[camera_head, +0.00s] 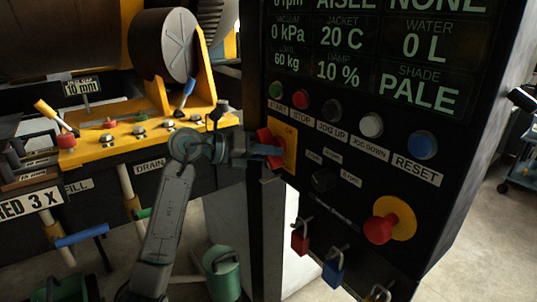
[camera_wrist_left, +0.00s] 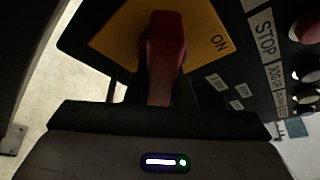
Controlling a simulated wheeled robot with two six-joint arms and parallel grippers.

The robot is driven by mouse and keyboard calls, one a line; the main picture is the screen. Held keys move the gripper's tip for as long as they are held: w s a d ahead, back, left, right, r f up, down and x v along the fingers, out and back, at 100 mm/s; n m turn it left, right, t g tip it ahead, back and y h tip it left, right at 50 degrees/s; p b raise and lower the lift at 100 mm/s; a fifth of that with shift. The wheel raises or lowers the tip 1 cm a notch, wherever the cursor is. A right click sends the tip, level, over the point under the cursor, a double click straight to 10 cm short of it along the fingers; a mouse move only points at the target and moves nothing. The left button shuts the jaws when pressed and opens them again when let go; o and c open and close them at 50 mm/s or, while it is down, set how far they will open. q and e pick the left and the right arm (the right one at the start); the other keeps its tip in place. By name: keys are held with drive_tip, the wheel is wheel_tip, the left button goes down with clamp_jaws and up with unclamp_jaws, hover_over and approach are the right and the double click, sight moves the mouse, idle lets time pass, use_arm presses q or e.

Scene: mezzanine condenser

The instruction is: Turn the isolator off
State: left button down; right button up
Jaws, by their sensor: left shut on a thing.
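The isolator is a red handle (camera_wrist_left: 163,50) on a yellow plate (camera_wrist_left: 112,36) marked "ON", on the black control panel. In the head view the red handle (camera_head: 265,137) shows at the panel's left edge, on the yellow plate (camera_head: 289,150). My left gripper (camera_head: 268,149) is at the handle and shut on it; the fingers partly hide it. In the left wrist view the handle runs down between the dark fingers, its upper end towards the plate's top edge. My right gripper is in neither view.
Buttons near the handle include a red STOP button (camera_head: 300,99) and a blue RESET button (camera_head: 422,145). A red mushroom knob (camera_head: 380,229) on a yellow disc sits lower right. Padlocks (camera_head: 300,238) hang below. A yellow machine bed (camera_head: 130,125) with levers stands left.

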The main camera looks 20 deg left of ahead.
use_arm(q)
drive_tip(key=shift+f, duration=0.1)
drive_tip(key=c, duration=1.2)
unclamp_jaws()
drive_tip(key=shift+c, duration=0.2)
drive_tip(key=shift+a, duration=0.1)
drive_tip(key=b+v, duration=0.4)
drive_tip(key=v, duration=0.6)
drive_tip(key=shift+s+a, duration=0.25)
drive_tip(key=shift+d, duration=0.1)
